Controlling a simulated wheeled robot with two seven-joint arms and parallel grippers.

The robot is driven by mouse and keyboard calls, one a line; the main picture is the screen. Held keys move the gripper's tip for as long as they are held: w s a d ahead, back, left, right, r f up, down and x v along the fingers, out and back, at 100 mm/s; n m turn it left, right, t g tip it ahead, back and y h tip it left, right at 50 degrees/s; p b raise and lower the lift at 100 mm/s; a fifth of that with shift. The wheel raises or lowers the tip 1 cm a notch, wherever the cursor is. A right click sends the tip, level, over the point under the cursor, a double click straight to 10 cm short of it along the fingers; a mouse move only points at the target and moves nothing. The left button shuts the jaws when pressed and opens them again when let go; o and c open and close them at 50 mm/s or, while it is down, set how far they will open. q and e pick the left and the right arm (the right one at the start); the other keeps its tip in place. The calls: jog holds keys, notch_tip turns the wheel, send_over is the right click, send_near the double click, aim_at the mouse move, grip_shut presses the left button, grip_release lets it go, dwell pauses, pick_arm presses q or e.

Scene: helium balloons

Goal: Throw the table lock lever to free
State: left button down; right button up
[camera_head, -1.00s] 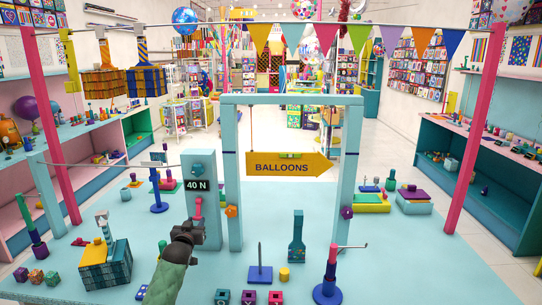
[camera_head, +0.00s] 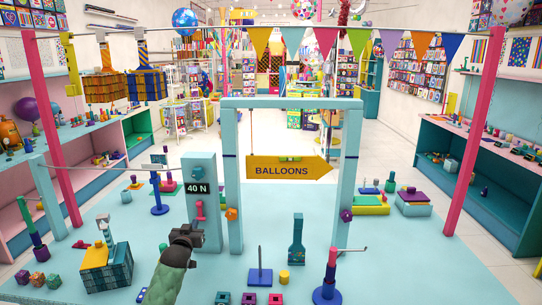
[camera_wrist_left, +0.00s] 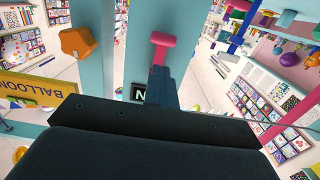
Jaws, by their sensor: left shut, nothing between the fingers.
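A pink lever (camera_head: 200,211) with a T-shaped end sits on the front of the light-blue post (camera_head: 212,228) marked 40 N. It also shows in the left wrist view (camera_wrist_left: 161,47). My left gripper (camera_head: 187,236) is shut and empty, just in front of and below the lever. In the left wrist view its closed fingers (camera_wrist_left: 161,84) point at the lever and overlap its lower end in the picture; I cannot tell whether they touch. The lever's base is partly hidden there. My right gripper is in neither view.
A light-blue arch with a yellow BALLOONS sign (camera_head: 290,168) stands right of the post. An orange knob (camera_head: 232,214) is on its near leg. A yellow and teal box (camera_head: 106,270) stands left of my arm. The floor between is mostly clear.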

pick_arm(q)
jog(key=shift+s+r+p, duration=0.15)
jog(key=shift+s+p, duration=0.35)
jog(key=shift+s, duration=0.35)
jog(key=c, duration=1)
grip_release()
jog(key=shift+o, duration=0.2)
jog(key=shift+s+a+r+p, duration=0.1)
jog(key=shift+s+p, duration=0.75)
jog(key=shift+s, duration=1.15)
